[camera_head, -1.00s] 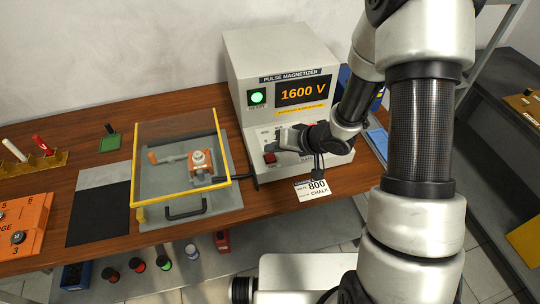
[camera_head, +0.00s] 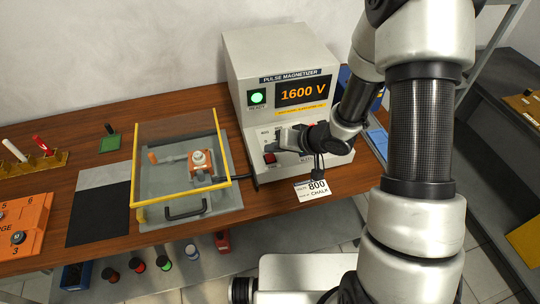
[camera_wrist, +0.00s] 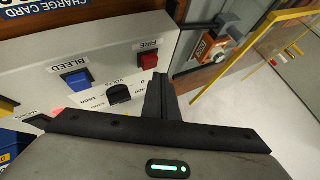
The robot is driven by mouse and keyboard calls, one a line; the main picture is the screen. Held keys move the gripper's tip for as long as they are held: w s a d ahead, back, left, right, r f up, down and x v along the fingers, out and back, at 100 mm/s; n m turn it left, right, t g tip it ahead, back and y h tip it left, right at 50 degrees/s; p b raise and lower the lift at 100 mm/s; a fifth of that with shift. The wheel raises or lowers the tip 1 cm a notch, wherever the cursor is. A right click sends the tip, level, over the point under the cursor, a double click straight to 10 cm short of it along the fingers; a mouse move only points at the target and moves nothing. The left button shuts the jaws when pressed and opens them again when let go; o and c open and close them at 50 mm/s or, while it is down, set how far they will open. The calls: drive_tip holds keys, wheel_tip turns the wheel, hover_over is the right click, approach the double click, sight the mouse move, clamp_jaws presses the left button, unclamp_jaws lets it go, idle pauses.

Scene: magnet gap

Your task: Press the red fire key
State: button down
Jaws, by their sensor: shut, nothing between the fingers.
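The red fire key (camera_wrist: 149,61) sits on the sloped front panel of the pulse magnetizer, under a label reading FIRE in the wrist view. In the head view the red key (camera_head: 270,158) shows low on the panel's left side. My gripper (camera_wrist: 160,75) is shut and empty, its fingertips close to the key. I cannot tell whether they touch it. The pulse magnetizer (camera_head: 250,55) shows 1600 V and a lit green READY lamp (camera_head: 257,96). My wrist hides part of its panel in the head view.
A blue BLEED key (camera_wrist: 77,78) and a black dial (camera_wrist: 119,94) are beside the red key. A yellow-edged clear cover (camera_head: 137,216) stands over a fixture left of the magnetizer.

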sight(273, 158)
idle(0.5)
drive_tip(key=shift+f, duration=0.45)
drive_tip(key=shift+f+b, duration=0.4)
drive_tip(key=shift+f, duration=0.1)
idle(0.5)
idle(0.4)
drive_tip(key=shift+r+p, duration=0.95)
drive_tip(key=shift+p, duration=0.15)
wheel_tip(273, 158, up, 5)
drive_tip(key=p, duration=0.5)
idle(0.3)
